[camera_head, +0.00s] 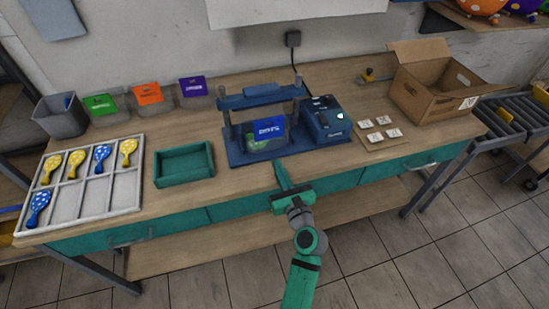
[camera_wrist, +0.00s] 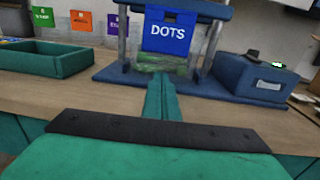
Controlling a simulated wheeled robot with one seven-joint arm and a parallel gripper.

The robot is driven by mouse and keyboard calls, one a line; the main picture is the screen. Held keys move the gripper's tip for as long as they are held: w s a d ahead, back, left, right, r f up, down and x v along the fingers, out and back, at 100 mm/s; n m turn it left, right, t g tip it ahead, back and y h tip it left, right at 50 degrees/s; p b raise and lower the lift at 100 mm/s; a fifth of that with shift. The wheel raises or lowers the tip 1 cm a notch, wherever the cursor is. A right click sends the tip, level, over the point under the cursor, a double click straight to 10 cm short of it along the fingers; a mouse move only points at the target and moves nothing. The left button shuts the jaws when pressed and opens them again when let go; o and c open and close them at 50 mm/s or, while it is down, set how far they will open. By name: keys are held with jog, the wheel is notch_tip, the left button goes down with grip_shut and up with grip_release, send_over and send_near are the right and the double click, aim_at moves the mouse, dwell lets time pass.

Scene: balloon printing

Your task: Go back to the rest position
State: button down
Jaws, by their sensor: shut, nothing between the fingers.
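My gripper (camera_head: 282,178) is shut and empty. In the head view it is in front of the blue printing press (camera_head: 248,153), above the table's front edge. In the wrist view the closed fingers (camera_wrist: 162,95) point at the press (camera_wrist: 110,73). The press carries a blue plate marked DOTS (camera_head: 268,128), which also shows in the wrist view (camera_wrist: 168,30). Something green (camera_head: 262,148) is under the plate; the fingers hide part of it in the wrist view.
A green tray (camera_head: 183,180) is empty left of the press. A white divided tray (camera_head: 128,196) holds several spotted balloons. Bins with green, orange and purple labels stand behind. A blue control box (camera_head: 328,124), several white cards (camera_head: 375,122) and an open cardboard box (camera_head: 435,103) are at right.

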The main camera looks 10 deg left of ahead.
jog(key=s+d+f+n+h, duration=0.2)
jog(key=s+d+f+n, duration=0.15)
jog(key=s, duration=0.35)
jog(key=s+d+f+n+h, duration=0.3)
jog(key=s+f, duration=0.1)
jog(key=s, duration=0.4)
jog(key=s+d+f+n+h, duration=0.2)
jog(key=s+d+f+n, duration=0.2)
jog(key=s, duration=0.3)
jog(key=s+r+n+h, duration=0.1)
jog(key=s+r+n, duration=0.1)
jog(key=s+n, duration=0.4)
jog(key=s+d+r+n+h, duration=0.1)
jog(key=s+r+n, duration=0.2)
jog(key=s+n, duration=0.3)
jog(key=s+r+n, duration=0.2)
jog(key=s+n, duration=0.5)
jog(key=shift+s+d+r+h, duration=0.2)
jog(key=shift+r+h, duration=0.1)
jog(key=shift+h, duration=0.1)
